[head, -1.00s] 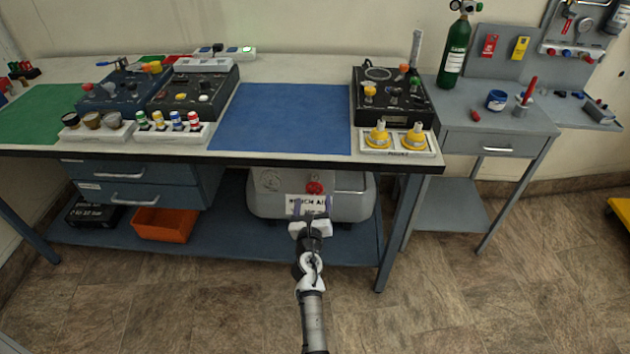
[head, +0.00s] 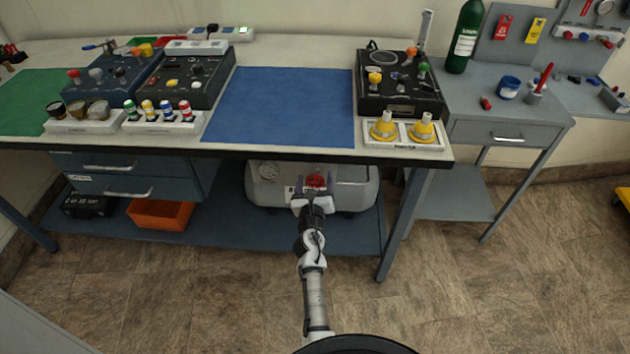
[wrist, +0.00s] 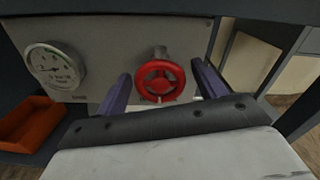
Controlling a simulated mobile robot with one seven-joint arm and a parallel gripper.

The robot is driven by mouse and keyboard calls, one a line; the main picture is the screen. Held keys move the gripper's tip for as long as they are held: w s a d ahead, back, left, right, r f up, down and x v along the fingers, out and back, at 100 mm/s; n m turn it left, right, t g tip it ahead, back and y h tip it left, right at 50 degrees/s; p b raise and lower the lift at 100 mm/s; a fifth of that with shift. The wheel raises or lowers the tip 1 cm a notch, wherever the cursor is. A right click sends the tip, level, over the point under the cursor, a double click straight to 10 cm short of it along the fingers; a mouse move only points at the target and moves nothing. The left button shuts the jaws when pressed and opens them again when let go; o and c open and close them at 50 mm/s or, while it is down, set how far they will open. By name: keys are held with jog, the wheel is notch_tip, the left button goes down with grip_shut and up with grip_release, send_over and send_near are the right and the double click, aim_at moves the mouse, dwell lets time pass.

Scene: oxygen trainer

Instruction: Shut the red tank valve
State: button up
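The red valve (wrist: 160,80) is a spoked handwheel on the front of a grey tank (wrist: 115,35). In the head view the red valve (head: 316,181) shows just beyond my gripper, and the grey tank (head: 350,195) stands on the shelf under the workbench. My gripper (wrist: 162,88) is open, with its purple fingers apart on the left and right of the wheel in the wrist view. In the head view my gripper (head: 315,186) is at the tank's front. I cannot tell whether the fingers touch the wheel.
A round gauge (wrist: 54,65) is on the tank, left of the valve. An orange bin (head: 160,214) is on the shelf to the left. The bench top (head: 300,60) overhangs the tank. A bench leg (head: 400,225) stands to the right.

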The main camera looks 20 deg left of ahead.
jog(key=c, duration=0.9)
